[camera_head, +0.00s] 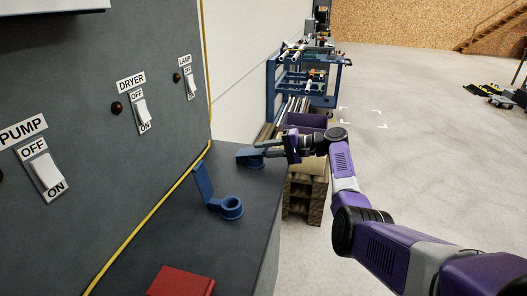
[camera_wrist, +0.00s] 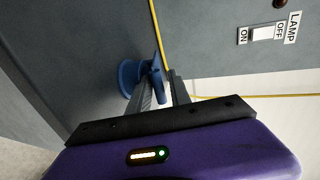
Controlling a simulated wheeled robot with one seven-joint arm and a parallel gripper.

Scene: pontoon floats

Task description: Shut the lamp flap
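The LAMP switch (camera_head: 190,83) is on the grey panel, and it also shows in the wrist view (camera_wrist: 264,34). Below it, at the counter's far end, is a blue fitting (camera_head: 246,158) with a round base (camera_wrist: 128,76). A narrow blue upright part (camera_wrist: 157,84) of it shows between my two fingers in the wrist view. My gripper (camera_head: 262,148) is right at this fitting, with its fingers apart. I cannot tell whether either finger touches it. The arm partly hides the fitting.
A similar blue fitting (camera_head: 231,207) with a raised flap (camera_head: 203,181) stands nearer on the dark counter (camera_head: 185,240). A red book-like object (camera_head: 181,283) lies at the front. DRYER (camera_head: 143,112) and PUMP (camera_head: 46,171) switches are on the panel. A pallet stack (camera_head: 305,192) stands beyond.

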